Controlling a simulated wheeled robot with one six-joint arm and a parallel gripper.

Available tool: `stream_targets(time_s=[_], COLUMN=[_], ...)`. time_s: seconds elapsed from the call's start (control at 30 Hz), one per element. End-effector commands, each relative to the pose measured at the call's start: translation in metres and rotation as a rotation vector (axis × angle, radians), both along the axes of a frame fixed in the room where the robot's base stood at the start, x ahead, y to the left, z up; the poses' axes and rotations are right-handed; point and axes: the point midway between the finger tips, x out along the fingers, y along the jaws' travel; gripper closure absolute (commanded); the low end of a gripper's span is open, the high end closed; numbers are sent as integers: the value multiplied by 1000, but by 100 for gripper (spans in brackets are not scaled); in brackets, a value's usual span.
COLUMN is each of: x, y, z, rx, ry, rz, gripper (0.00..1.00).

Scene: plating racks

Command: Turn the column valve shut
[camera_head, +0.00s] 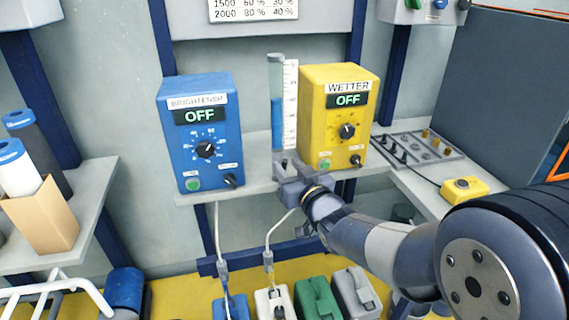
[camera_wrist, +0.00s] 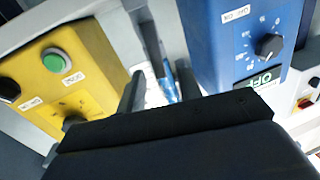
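The column (camera_head: 277,100) is a clear upright tube with blue liquid, beside a white scale strip. It stands between the blue BRIGHTENER box and the yellow WETTER box. My gripper (camera_head: 288,163) is at the column's foot and covers it, so I cannot make out the valve or its handle. In the wrist view my gripper's two dark fingers (camera_wrist: 158,88) stand apart. Blue liquid in the column (camera_wrist: 171,86) shows in the gap between them. I cannot tell whether a finger touches the valve.
The blue box (camera_head: 193,130) and yellow box (camera_head: 343,110) both read OFF and stand close on either side. A panel of knobs (camera_head: 420,148) and a yellow button box (camera_head: 463,189) lie to the right. Several jugs, including a green one (camera_head: 316,298), stand below the shelf.

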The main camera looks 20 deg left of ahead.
Motion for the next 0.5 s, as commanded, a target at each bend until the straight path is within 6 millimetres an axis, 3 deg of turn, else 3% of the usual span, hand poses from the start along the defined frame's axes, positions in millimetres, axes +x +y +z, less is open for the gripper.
stream_targets(time_s=[0.2, 0.5], x=[17, 20], y=[15, 18], z=[0, 0], rx=[0, -1], ry=[0, 1], rz=[-1, -1], gripper=[67, 67])
